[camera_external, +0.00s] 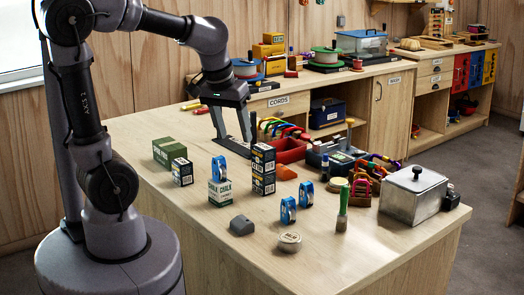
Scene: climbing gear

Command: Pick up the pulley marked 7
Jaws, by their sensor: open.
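Three blue, rounded upright pieces that look like pulleys stand on the wooden table: one (288,210) near the middle front, one (305,195) just behind and right of it, and one (219,169) at or behind the top of a chalk box, I cannot tell which. Their numbers are too small to read, so I cannot tell which is marked 7. My gripper (233,138) points down, open and with nothing seen between its fingers. It is above the back part of the table, behind the chalk boxes and left of the red bin.
Chalk boxes (220,194), a dark box stack (263,169) and a green box (169,152) stand on the left. A red bin (290,152), dark tray (316,158), metal box (411,197), green-handled brush (343,205) and grey block (242,226) crowd the table.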

